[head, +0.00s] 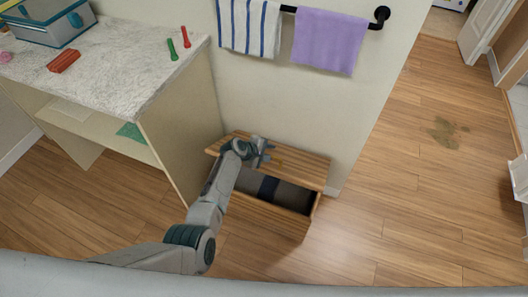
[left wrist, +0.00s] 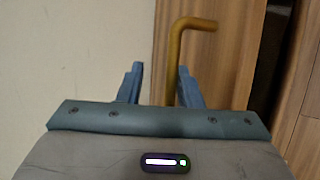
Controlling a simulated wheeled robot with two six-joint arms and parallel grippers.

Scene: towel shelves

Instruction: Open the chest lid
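The wooden slatted chest (head: 268,217) stands on the floor against the wall. Its lid (head: 300,166) is raised, and the chest's inside shows, with grey and dark blue folded cloth (head: 292,195). My left gripper (head: 268,150) is at the lid, left of its middle. In the left wrist view its two fingers (left wrist: 160,80) are apart. A bent brass-coloured handle (left wrist: 176,55) shows beside the inner side of the right-hand finger; I cannot tell whether they touch. My right gripper is not in view.
A counter (head: 110,60) with a marbled top stands left of the chest, holding a blue-grey box (head: 45,25) and small red and green items. A striped towel (head: 250,25) and a purple towel (head: 328,40) hang on a rail above. The floor to the right is clear, with a stain (head: 443,131).

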